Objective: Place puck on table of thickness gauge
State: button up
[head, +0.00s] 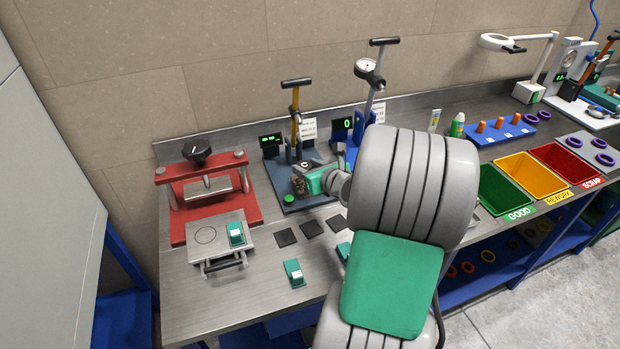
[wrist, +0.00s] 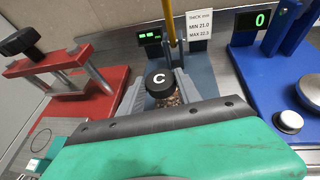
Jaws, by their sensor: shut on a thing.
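The thickness gauge (head: 285,165) has a dark blue-grey base, a yellow post and a green-lit display (wrist: 150,37). The puck is over the gauge's base, in front of the post. My green gripper body hides the puck's underside; I cannot tell whether it touches the gauge's table.
A red press (head: 205,190) stands left of the gauge. A blue device (wrist: 275,80) displaying "0" stands close on the right. A green button (head: 289,199) is on the gauge's front left. Dark square pads (head: 286,237) lie in front. Sorting bins (head: 505,190) are farther right.

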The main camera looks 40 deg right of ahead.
jog(key=shift+w+d+f, duration=0.25)
jog(key=shift+d+f, duration=0.1)
jog(key=shift+f, duration=0.15)
jog(key=shift+w+d+f, duration=0.2)
jog(key=shift+d+f, duration=0.1)
jog(key=shift+f, duration=0.15)
jog(key=shift+w+d+f, duration=0.1)
jog(key=shift+d+f, duration=0.05)
jog(key=shift+f, duration=0.85)
jog(key=shift+w+d+f, duration=0.1)
jog(key=shift+f, duration=0.9)
jog(key=o, duration=1.3)
jog(key=shift+o, duration=0.2)
jog(key=shift+r, duration=0.1)
